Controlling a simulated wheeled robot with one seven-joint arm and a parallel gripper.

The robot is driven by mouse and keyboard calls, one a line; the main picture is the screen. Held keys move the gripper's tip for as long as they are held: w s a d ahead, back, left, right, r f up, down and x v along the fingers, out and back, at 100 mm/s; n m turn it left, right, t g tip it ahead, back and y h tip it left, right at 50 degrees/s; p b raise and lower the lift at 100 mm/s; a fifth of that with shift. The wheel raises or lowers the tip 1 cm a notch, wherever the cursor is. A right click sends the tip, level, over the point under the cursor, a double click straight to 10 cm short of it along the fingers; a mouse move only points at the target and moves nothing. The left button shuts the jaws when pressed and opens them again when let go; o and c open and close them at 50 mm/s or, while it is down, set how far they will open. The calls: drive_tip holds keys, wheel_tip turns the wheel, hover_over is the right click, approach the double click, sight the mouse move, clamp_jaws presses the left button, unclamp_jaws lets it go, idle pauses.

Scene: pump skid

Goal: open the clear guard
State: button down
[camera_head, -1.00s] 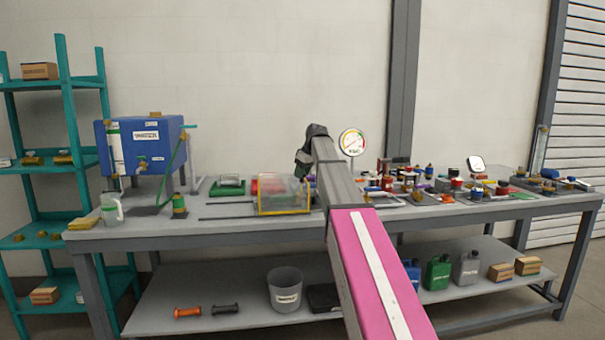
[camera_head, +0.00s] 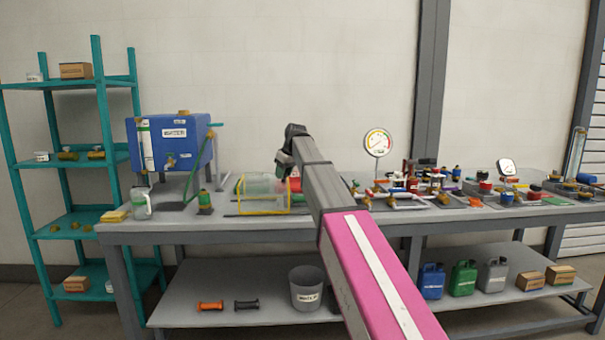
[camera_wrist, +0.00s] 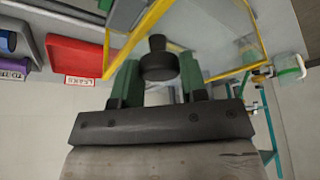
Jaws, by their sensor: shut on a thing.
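The clear guard is a see-through box with yellow edges (camera_head: 263,214). In the head view it sits on dark rails at the left-middle of the bench, just left of my forearm. In the wrist view its yellow frame (camera_wrist: 148,28) and clear panel fill the top middle. A black knob (camera_wrist: 158,64) stands on the guard's side. My gripper (camera_wrist: 154,84), with green fingers, is shut on this knob, one finger on either side.
A blue water tank (camera_head: 172,146) and a green-and-brown fitting (camera_head: 205,203) stand left of the guard. A red tray (camera_wrist: 72,58) lies beside it. A dial gauge (camera_head: 378,143) and several pipe parts lie to the right. A bucket (camera_head: 307,290) is below.

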sight(269, 182)
drive_tip(key=shift+a, duration=2.35)
drive_tip(key=c, duration=0.7)
unclamp_jaws()
drive_tip(key=v, duration=1.1)
drive_tip(key=shift+f, duration=0.1)
